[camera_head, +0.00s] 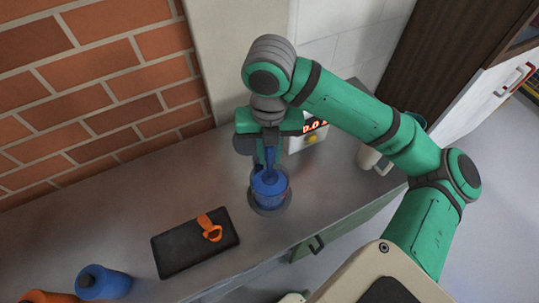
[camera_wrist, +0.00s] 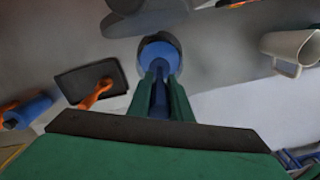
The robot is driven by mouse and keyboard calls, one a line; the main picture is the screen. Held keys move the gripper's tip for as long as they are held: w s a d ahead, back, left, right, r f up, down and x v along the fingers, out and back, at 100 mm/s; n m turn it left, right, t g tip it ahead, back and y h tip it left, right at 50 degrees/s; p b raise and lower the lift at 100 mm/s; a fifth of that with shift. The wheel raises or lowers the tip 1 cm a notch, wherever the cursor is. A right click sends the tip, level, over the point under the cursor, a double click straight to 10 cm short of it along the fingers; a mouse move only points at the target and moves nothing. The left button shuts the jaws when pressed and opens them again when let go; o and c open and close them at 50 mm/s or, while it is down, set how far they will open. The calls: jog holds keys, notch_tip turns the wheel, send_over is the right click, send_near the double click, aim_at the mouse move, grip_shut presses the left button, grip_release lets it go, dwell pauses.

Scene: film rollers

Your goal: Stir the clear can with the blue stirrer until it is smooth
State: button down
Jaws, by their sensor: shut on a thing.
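The clear can (camera_head: 270,193) stands upright on the grey counter, with blue contents showing through its wall. In the wrist view the blue round top of the can (camera_wrist: 160,50) lies just beyond my fingers. My gripper (camera_head: 267,150) is above the can, shut on the blue stirrer (camera_head: 269,157). The stirrer also shows between the two green fingers in the wrist view (camera_wrist: 159,100). It points down into the can's mouth. Its lower end is hidden, and I cannot tell how smooth the contents are.
A blue bottle (camera_head: 102,283) is at the front left. A device with a lit display (camera_head: 309,138) and a pale mug (camera_head: 372,160) stand behind and right. The brick wall (camera_head: 95,90) bounds the counter.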

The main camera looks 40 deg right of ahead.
jog(key=shift+r, duration=2.8)
